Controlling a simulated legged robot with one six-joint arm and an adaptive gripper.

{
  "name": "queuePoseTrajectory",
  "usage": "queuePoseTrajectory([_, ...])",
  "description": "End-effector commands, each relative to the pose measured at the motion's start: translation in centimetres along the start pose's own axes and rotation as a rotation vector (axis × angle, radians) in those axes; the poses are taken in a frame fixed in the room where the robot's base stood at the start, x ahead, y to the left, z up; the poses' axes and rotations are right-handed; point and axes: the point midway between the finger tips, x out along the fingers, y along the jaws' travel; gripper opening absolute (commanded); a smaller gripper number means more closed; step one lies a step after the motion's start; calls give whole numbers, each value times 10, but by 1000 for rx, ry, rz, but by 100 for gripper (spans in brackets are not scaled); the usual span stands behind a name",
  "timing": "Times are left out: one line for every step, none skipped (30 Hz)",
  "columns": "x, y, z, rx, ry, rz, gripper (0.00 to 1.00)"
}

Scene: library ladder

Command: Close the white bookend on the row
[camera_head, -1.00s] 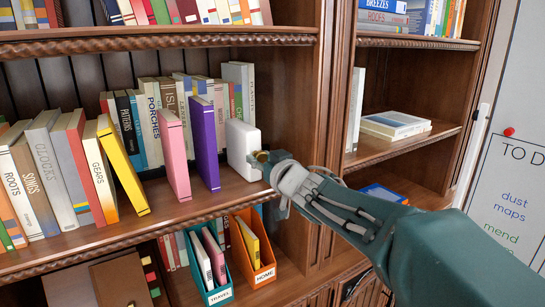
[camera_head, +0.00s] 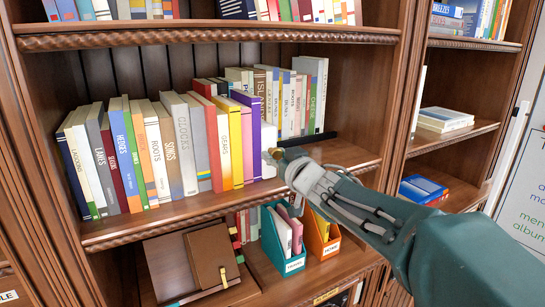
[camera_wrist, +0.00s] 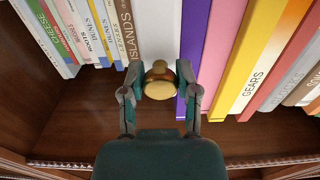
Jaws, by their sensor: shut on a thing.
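The white bookend (camera_head: 268,138) stands on the middle shelf at the right end of the front row of books. It shows as a pale upright face in the wrist view (camera_wrist: 158,25). My gripper (camera_head: 275,155) is shut on its round brass knob (camera_wrist: 159,80), with one finger on each side. The purple book (camera_head: 256,130) is right beside the bookend, with no clear gap between them. The pink book (camera_head: 246,140) and the yellow Gears book (camera_head: 236,140) stand close against it. The front row (camera_head: 160,150) is mostly upright, leaning slightly. My gripper hides the bookend's lower part.
A back row of books (camera_head: 290,95) stands behind. A black strip (camera_head: 306,139) lies on the shelf to the right, where the board (camera_head: 345,155) is otherwise bare. Teal and orange file boxes (camera_head: 325,245) sit on the shelf below.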

Motion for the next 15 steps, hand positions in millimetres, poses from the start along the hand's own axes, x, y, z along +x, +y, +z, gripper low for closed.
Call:
queuePoseTrajectory([0, -1, -1, 0, 2, -3, 0])
queuePoseTrajectory([0, -2, -1, 0, 2, -3, 0])
queuePoseTrajectory([0, -2, -1, 0, 2, -3, 0])
queuePoseTrajectory([0, -2, -1, 0, 2, -4, 0])
queuePoseTrajectory([1, -3, -1, 0, 2, -4, 0])
queuePoseTrajectory([1, -3, -1, -1, 2, -4, 0])
queuePoseTrajectory([1, -4, -1, -1, 2, -4, 0])
queuePoseTrajectory([1, -4, -1, -2, 2, -4, 0])
queuePoseTrajectory([1, -4, -1, -2, 2, -4, 0])
queuePoseTrajectory([1, -5, -1, -2, 2, -4, 0])
queuePoseTrajectory([1, -5, -1, -3, 2, -5, 0])
queuePoseTrajectory([2, -6, -1, -3, 1, -5, 50])
queuePoseTrajectory([2, -6, -1, -3, 1, -5, 63])
queuePoseTrajectory([2, -6, -1, -3, 1, -5, 76])
queuePoseTrajectory([2, -5, 0, -3, 1, -4, 76])
